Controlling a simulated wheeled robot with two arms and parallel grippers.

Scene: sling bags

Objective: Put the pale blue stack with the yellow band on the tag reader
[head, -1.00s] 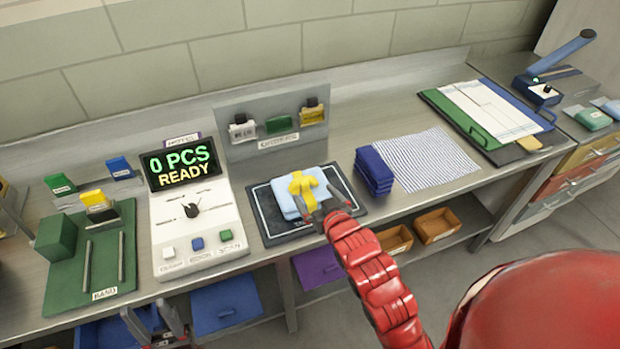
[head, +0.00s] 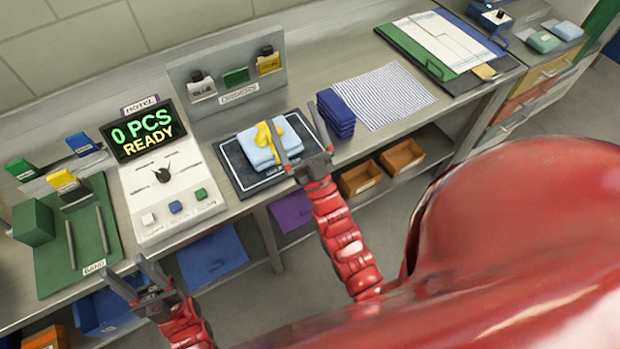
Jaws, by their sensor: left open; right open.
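The pale blue stack (head: 258,154) with a yellow band (head: 264,136) lies flat on the black tag reader pad (head: 240,182). My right gripper (head: 296,134) is open at the right side of the stack; one finger overlaps the stack's right edge in the picture and the other stands out to the right, over the pad's edge. I cannot tell whether the near finger touches the stack. The console screen (head: 143,132) reads "0 PCS READY". My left gripper (head: 138,283) is open and empty, in front of the counter's front edge at the lower left.
A dark blue folded stack (head: 337,113) stands right of the pad, beside a striped cloth (head: 383,96). Dispensers (head: 236,78) stand behind the pad. Bins (head: 402,157) sit below the counter.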

